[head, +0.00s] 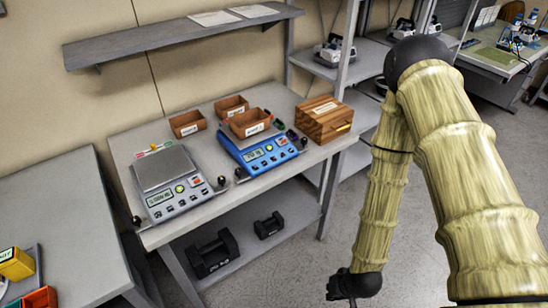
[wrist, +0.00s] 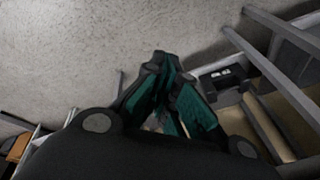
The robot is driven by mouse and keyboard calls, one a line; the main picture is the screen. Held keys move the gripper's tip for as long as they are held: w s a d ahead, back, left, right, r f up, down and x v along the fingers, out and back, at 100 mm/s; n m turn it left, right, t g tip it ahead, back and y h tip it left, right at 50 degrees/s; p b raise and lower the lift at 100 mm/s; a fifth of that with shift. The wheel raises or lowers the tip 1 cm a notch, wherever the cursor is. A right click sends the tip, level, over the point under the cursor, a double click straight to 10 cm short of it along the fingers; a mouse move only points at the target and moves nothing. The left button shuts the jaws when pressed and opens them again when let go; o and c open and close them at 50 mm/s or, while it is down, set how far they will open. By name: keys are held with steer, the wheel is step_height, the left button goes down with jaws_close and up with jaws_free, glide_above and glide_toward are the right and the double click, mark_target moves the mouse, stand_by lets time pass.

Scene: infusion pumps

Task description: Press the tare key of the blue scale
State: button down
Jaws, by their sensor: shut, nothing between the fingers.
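The blue scale (head: 260,150) stands on the grey table, right of a grey scale (head: 170,185). Its front panel has a display and several keys, too small to read. A wooden bin with a white label (head: 251,123) sits on or just behind its top and hides part of it. My gripper (head: 352,300) hangs low at the bottom of the head view, to the right of and well away from the table, with its tips cut off by the frame edge. In the wrist view my gripper (wrist: 168,62) shows its teal fingers closed together at the tips, with nothing between them.
A wooden box (head: 323,119) stands on the table right of the blue scale. Small wooden bins (head: 187,123) stand behind. A wall shelf (head: 180,38) hangs above. The floor (head: 310,260) around my gripper looks clear.

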steer(key=w+a+r+t+y+p, duration=0.1)
steer(key=w+a+r, duration=0.25)
steer(key=w, duration=0.45)
steer(key=w+a+r+t+y, duration=0.1)
steer(key=w+a+r+t, duration=0.1)
steer(key=w+r, duration=0.4)
steer(key=w+a+r+t+y+p, duration=0.1)
steer(key=w+a+r, duration=0.25)
steer(key=w, duration=0.55)
steer(key=w+a+r+t+y, duration=0.1)
steer(key=w+a+r, duration=0.2)
steer(key=w+r, duration=0.4)
steer(key=w+a+r+t+y+p, duration=0.1)
steer(key=w+a+r+y, duration=0.1)
steer(key=w+r, duration=0.5)
step_height(320, 180, up, 5)
steer(key=shift+w+a+f+t, duration=0.1)
steer(key=shift+w+a+t, duration=0.2)
steer(key=shift+a, duration=0.55)
steer(key=shift+f, duration=0.1)
steer(key=b, duration=0.5)
glide_above(278, 160)
steer(key=shift+s+f, duration=0.1)
steer(key=shift+f, duration=4.1)
steer(key=shift+f, duration=0.1)
steer(key=shift+f, duration=0.25)
